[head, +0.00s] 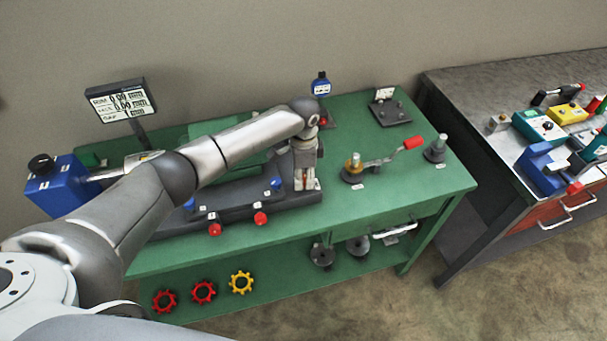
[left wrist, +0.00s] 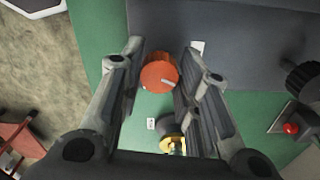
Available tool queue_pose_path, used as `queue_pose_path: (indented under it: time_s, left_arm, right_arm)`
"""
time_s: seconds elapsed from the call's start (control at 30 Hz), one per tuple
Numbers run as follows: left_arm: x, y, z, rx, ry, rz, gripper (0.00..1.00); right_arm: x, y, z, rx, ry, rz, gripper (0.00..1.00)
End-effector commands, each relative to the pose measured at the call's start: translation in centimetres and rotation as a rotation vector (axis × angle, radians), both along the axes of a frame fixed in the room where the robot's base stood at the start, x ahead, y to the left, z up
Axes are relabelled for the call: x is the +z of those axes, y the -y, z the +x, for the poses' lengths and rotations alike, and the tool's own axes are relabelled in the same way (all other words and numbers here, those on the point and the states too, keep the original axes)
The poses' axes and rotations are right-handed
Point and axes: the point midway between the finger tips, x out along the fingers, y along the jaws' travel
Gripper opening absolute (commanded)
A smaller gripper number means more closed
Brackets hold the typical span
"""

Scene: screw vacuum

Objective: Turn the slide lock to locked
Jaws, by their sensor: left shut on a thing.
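My left gripper (head: 307,184) points down at the right end of the dark machine base (head: 180,226) on the green bench. In the left wrist view, an orange-red round knob (left wrist: 158,76) with a pale mark lies between the two fingers of the gripper (left wrist: 163,58). The gripper is shut on this knob, which I take to be the slide lock. In the head view the fingers mostly hide it. Two other red knobs (head: 215,229) (head: 260,218) stick out along the front of the base. My right gripper is not in view.
A clamp with a red handle (head: 412,143) and a grey post (head: 436,148) stand to the right on the green bench (head: 440,185). A display (head: 121,101) and a blue box (head: 62,187) are at the left. A second table (head: 470,88) with tools stands at the right.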

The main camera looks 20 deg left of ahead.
Motion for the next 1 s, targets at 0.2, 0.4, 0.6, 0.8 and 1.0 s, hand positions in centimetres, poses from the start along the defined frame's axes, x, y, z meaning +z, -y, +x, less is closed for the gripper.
queue_pose_path:
  time_s: [0.2,0.4,0.6,0.8,1.0]
  left_arm:
    - [0.07,0.02,0.08,-0.206,0.0,-0.001,0.07]
    - [0.03,-0.02,0.12,-0.396,0.0,0.0,0.07]
    - [0.02,-0.03,0.21,-0.586,0.001,-0.001,0.07]
    - [0.02,0.01,0.28,-0.771,0.002,-0.001,0.07]
    - [0.03,0.04,0.31,-0.931,0.002,-0.001,0.07]
  right_arm:
    - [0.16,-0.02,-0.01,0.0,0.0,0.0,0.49]
    - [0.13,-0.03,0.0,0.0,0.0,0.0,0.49]
    - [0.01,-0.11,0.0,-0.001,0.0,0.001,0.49]
    - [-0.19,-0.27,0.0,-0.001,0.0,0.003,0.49]
    - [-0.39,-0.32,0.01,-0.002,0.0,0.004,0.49]
